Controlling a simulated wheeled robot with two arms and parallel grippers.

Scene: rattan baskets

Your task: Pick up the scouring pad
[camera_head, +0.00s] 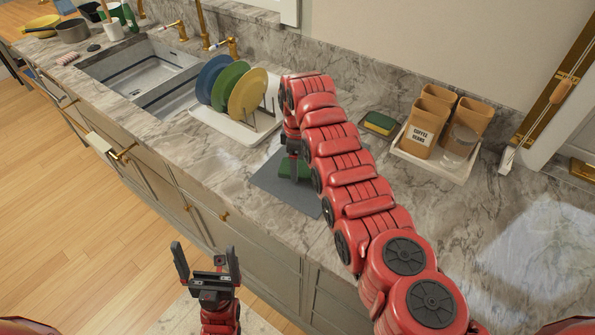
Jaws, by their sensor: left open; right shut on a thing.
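A green scouring pad (285,168) is at the grey mat (268,184) on the marble counter. My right gripper (293,172) points down over the mat and is shut on the pad. My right arm hides part of the pad and mat, and I cannot tell whether the pad is lifted clear of the mat. My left gripper (207,262) is open and empty, in front of the counter and away from the pad.
A dish rack (246,126) with blue, green and yellow plates stands left of my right gripper, beside the sink (147,72). A green and yellow sponge (380,123) and a tray (436,164) with canisters lie to the right.

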